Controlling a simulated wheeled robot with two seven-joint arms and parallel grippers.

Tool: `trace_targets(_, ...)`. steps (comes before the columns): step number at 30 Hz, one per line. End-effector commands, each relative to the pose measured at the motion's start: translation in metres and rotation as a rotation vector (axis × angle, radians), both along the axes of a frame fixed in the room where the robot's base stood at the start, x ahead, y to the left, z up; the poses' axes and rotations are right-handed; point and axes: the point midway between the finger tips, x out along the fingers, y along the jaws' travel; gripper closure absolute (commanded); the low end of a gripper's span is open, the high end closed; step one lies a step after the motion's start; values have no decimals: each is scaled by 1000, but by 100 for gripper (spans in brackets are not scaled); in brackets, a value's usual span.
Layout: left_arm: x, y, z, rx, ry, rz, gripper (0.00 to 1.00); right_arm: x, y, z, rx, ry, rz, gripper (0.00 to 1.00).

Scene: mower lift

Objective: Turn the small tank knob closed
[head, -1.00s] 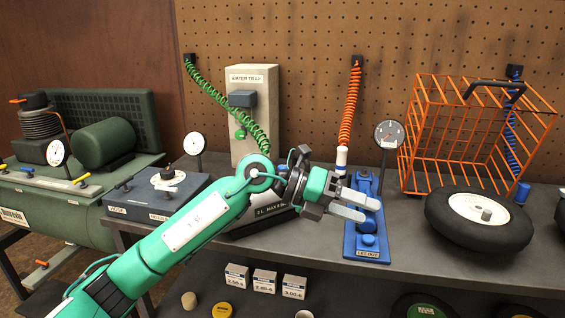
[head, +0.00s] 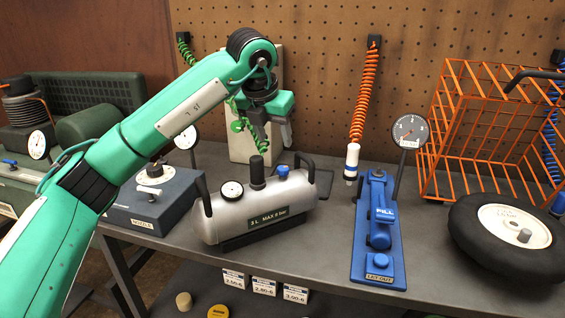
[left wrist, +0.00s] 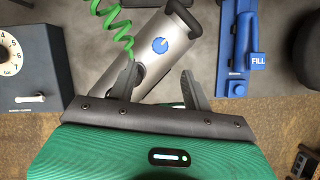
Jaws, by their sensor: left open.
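The small silver tank (head: 262,213), marked 3 L MAX 8 bar, lies on the bench with a gauge, a black post and dark end handles on it. Its blue knob (head: 283,172) sits on top towards the right end. In the left wrist view the knob (left wrist: 160,45) has a small yellowish mark and shows just beyond and between the fingertips. My left gripper (head: 272,140) is open and empty, fingers pointing down, above and behind the tank, apart from the knob. Its two fingers show spread in the left wrist view (left wrist: 159,73). My right gripper is out of view.
A green coiled hose (left wrist: 112,25) hangs close to the left finger. A blue fill stand (head: 378,245) with a gauge is right of the tank; a grey-blue nozzle box (head: 150,205) is left. A wheel (head: 510,235) and orange cage (head: 470,130) stand farther right.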

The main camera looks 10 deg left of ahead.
Motion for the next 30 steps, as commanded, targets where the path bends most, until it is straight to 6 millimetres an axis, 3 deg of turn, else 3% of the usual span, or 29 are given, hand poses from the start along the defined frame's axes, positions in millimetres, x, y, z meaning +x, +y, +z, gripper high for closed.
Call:
trace_targets(6, 18, -5, -47, -1, 4, 0, 51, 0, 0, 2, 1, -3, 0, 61)
trace_targets(13, 32, -8, -82, -1, 3, 0, 51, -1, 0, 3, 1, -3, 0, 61)
trace_targets(18, 37, -10, -94, -2, 1, -1, 51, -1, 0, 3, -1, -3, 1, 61)
trace_targets(27, 38, -10, -96, -2, 0, -1, 51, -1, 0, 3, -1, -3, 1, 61)
trace_targets(28, 38, -10, -96, -2, 0, -1, 52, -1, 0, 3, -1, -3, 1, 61)
trace_targets(30, 38, -10, -96, -2, 0, -1, 66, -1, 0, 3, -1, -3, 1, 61)
